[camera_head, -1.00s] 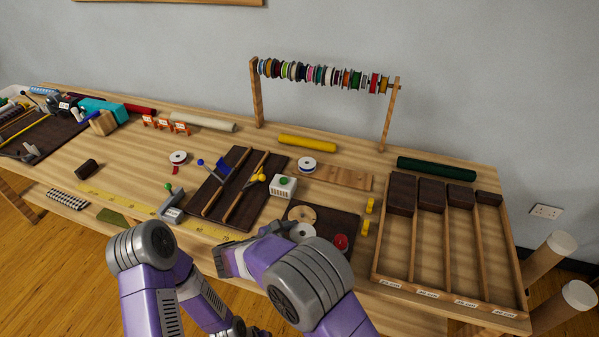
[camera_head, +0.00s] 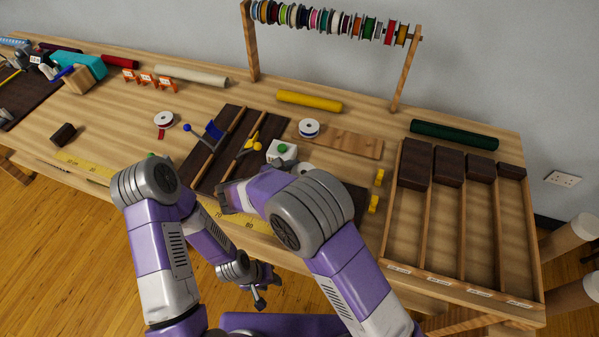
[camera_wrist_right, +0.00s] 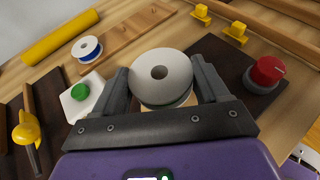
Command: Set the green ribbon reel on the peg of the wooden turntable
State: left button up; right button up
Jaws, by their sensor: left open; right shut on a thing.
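The green ribbon reel (camera_wrist_right: 162,76) has white flanges and a thin green edge. In the right wrist view it sits between the fingers of my right gripper (camera_wrist_right: 161,80), which is shut on it. In the head view only a white sliver of the reel (camera_head: 304,167) shows behind my right arm. A strip of pale wood, likely the wooden turntable (camera_wrist_right: 158,109), shows just under the reel. Its peg is hidden, and I cannot tell whether the reel is around it. My left gripper (camera_head: 262,287) is open and empty, low before the table's front edge.
A white box with a green button (camera_head: 281,152) stands left of the reel. A red knob (camera_wrist_right: 267,72) is to its right in the wrist view. Yellow blocks (camera_head: 374,203) and a divided tray (camera_head: 396,220) lie right.

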notch_tip(320, 180, down, 4)
jog(key=b, duration=0.3)
jog(key=shift+f, duration=0.15)
jog(key=shift+f+b, duration=0.4)
jog(key=shift+f, duration=0.35)
jog(key=o, duration=1)
jog(key=shift+o, duration=0.2)
